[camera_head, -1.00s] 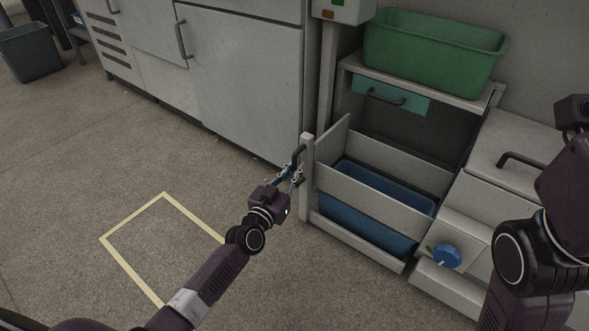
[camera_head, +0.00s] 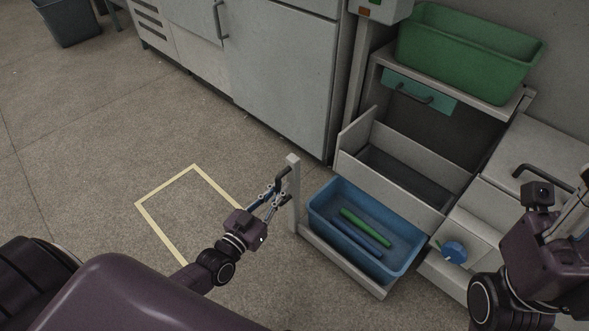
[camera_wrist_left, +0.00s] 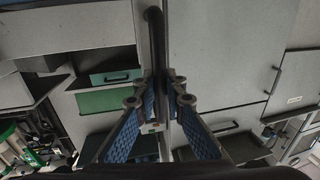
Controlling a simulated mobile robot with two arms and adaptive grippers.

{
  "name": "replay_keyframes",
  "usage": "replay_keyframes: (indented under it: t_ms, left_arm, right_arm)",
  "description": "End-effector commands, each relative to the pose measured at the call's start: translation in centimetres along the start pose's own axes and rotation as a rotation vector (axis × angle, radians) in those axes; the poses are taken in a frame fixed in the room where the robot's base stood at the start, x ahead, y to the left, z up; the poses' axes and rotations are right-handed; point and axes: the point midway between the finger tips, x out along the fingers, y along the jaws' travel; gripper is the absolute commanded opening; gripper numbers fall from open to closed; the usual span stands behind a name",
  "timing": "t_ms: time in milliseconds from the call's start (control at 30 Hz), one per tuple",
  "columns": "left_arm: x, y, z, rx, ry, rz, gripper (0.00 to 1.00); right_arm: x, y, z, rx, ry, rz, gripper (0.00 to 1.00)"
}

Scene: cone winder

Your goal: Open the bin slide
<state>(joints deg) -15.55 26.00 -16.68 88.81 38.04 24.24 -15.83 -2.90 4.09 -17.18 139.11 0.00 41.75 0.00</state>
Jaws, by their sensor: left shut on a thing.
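The bin slide (camera_head: 340,262) is a pale low tray pulled out from the machine, with an upright post (camera_head: 293,195) at its front left corner. A dark handle (camera_head: 282,179) is on that post; it also shows in the left wrist view (camera_wrist_left: 154,22). My left gripper (camera_head: 277,194) is shut on the handle. A blue bin (camera_head: 330,232) sits on the slide, holding a green and a blue stick-like piece. My right arm (camera_head: 530,255) is at the right edge; its fingertips are not clearly visible.
A green bin (camera_head: 466,62) stands on the shelf above, over a teal drawer (camera_head: 418,91). A blue knob (camera_head: 454,252) is on the machine right of the slide. A yellow floor outline (camera_head: 165,189) lies left on open floor. Grey cabinets (camera_head: 283,80) stand behind.

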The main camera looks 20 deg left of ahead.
Motion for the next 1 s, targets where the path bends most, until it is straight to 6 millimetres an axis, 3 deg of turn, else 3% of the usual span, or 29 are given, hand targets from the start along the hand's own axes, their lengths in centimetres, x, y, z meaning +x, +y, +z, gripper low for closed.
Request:
replay_keyframes:
  t_ms: [100,300,800,833,1000]
  left_arm:
    - [-2.0,-0.3,-0.2,0.0,-0.004,0.001,0.0]
    - [-3.8,-0.7,-0.1,-0.001,-0.001,0.001,0.0]
    - [-4.5,-0.7,0.2,-0.001,-0.002,0.001,0.0]
    - [-4.6,-0.7,0.2,-0.001,-0.003,0.001,0.14]
    - [-4.4,-0.8,0.1,-0.001,-0.001,0.0,0.28]
  right_arm:
    - [-0.1,0.1,0.2,0.004,-0.028,0.01,0.4]
    - [-0.7,0.2,0.2,0.007,-0.05,0.02,0.4]
    - [-0.9,0.2,0.1,0.008,-0.055,0.023,0.4]
    - [-0.9,0.2,0.1,0.008,-0.055,0.023,0.4]
    - [-0.9,0.2,0.1,0.008,-0.055,0.023,0.4]
